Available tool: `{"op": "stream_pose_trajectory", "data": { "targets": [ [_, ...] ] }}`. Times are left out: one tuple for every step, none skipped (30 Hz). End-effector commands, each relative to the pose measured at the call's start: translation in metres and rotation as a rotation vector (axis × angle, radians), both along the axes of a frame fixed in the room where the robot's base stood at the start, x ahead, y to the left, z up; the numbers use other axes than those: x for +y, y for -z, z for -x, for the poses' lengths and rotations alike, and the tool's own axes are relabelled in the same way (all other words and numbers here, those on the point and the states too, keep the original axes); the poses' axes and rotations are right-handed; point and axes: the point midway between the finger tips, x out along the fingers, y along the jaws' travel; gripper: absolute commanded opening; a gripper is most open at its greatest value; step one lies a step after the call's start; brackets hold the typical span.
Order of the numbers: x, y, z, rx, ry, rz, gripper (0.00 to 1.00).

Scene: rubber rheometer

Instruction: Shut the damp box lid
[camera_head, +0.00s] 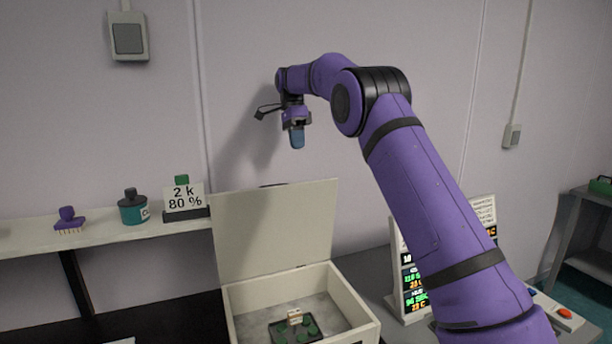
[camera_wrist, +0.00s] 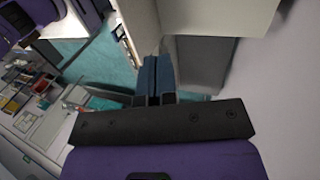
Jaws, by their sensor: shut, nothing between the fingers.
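The damp box (camera_head: 352,303) is a cream box on the bench at the lower middle of the head view. Its lid (camera_head: 272,230) stands open, roughly upright at the back edge. Inside lies a dark tray (camera_head: 280,333) with several green pieces and a small pale label. My gripper (camera_head: 297,138) is above and behind the lid, near the wall, apart from it and pointing down. Its blue fingers are shut and empty; they also show together in the wrist view (camera_wrist: 154,78). A pale panel at the top of the wrist view may be the lid; I cannot tell.
A shelf (camera_head: 100,238) left of the box holds a purple brush (camera_head: 69,220), a teal jar (camera_head: 133,207) and a "2 k 80 %" sign (camera_head: 184,198). Right of the box stand a display panel (camera_head: 412,285) and a red button (camera_head: 565,314), partly behind my arm.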

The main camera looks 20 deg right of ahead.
Motion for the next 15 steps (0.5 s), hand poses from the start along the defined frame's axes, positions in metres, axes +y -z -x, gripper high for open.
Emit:
{"op": "stream_pose_trajectory", "data": {
  "targets": [
    [0.0, 0.005, 0.003, 0.001, 0.0, 0.0, 0.0],
    [0.0, 0.009, 0.004, 0.002, 0.0, 0.0, 0.0],
    [0.0, 0.015, 0.006, 0.002, 0.0, 0.0, 0.0],
    [0.0, 0.019, 0.008, 0.003, 0.0, 0.0, 0.0],
    [0.0, 0.023, 0.009, 0.001, 0.0, 0.0, 0.0],
    [0.0, 0.028, 0.011, 0.002, 0.0, 0.0, 0.0],
    [0.0, 0.032, 0.013, 0.001, 0.0, 0.0, 0.0],
    [0.0, 0.037, 0.014, 0.002, 0.0, 0.0, 0.0],
    [0.0, 0.044, 0.016, 0.002, -0.001, 0.0, 0.0],
    [0.0, 0.048, 0.018, 0.003, -0.001, -0.001, 0.0],
    [0.0, 0.053, 0.02, 0.002, -0.001, -0.001, 0.0],
    [0.0, 0.06, 0.022, 0.003, -0.001, -0.001, 0.0],
    [0.0, 0.065, 0.024, 0.001, -0.001, -0.001, 0.0],
    [0.0, 0.07, 0.026, 0.002, -0.001, -0.001, 0.0],
    [0.0, 0.077, 0.029, 0.002, -0.001, -0.001, 0.0]
  ]
}}
